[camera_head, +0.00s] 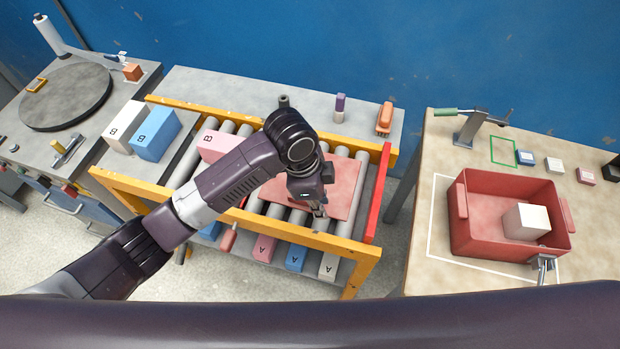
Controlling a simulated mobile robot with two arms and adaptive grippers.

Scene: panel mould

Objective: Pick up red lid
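The red lid (346,187) is a flat, pale red panel lying on the rollers of the yellow-framed conveyor. My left gripper (318,209) points down over the lid's near left part. Its fingertips are small and partly hidden, so I cannot tell whether they are open or touch the lid. The wrist covers part of the lid. At the right, a red bin (479,246) with a white block (526,222) inside stands on the table.
The conveyor has a yellow frame (310,237) and a red end rail (377,194). A pink box (218,146) lies on the rollers. White (124,127) and blue (155,133) boxes stand at left. A green-handled clamp (469,128) stands on the right table.

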